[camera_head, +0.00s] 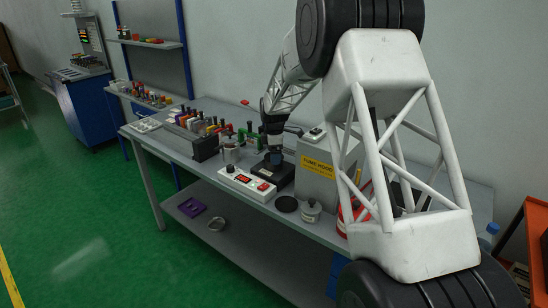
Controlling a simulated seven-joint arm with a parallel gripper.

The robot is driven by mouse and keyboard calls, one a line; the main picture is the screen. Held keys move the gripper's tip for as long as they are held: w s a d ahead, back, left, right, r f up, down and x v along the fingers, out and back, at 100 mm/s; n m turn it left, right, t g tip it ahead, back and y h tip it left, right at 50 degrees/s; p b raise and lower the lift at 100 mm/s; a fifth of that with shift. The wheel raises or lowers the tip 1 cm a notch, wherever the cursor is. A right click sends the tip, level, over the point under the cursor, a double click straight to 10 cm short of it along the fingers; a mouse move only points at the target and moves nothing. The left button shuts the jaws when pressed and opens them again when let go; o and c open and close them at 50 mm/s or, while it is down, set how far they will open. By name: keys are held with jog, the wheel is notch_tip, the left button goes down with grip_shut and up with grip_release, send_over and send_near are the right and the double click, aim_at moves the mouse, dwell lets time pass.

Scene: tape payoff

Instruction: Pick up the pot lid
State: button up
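A small light-grey pot (311,212) stands near the front edge of the bench, with what looks like a lid and a knob (311,202) on top. A flat dark disc (287,204) lies just left of it. I cannot tell for sure which of these is the pot lid. My gripper (275,156) points down further back and left, over a black device (272,173), apart from both. Its fingers are dark and too small to show whether they are open or shut, or whether they touch the device.
A white control box (247,184) with red buttons sits left of the disc. A grey box with a yellow label (316,167) stands behind the pot. Colourful items in a rack (205,130) fill the left side. My arm hides much of the bench's right side.

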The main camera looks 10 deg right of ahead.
jog(key=c, duration=0.6)
jog(key=shift+r, duration=0.1)
jog(key=shift+r, duration=4.9)
jog(key=shift+s+f, duration=0.1)
jog(key=shift+s+a+f+m, duration=0.25)
jog(key=shift+s+f+m, duration=0.15)
jog(key=shift+m, duration=0.2)
jog(key=shift+s+a+f+m, duration=0.2)
jog(key=shift+s+f+m, duration=0.1)
jog(key=shift+s+m, duration=0.25)
jog(key=shift+s+d+f+m, duration=0.5)
jog(key=shift+s+f+m, duration=1.15)
jog(key=shift+s+m, duration=0.9)
jog(key=shift+s+d+f+m, duration=0.5)
jog(key=shift+s+f+m, duration=1.1)
jog(key=shift+s+m, duration=0.95)
jog(key=shift+s+d+f+m, duration=0.5)
jog(key=shift+s+f+m, duration=1.15)
jog(key=shift+s+m, duration=0.9)
jog(key=shift+w, duration=0.2)
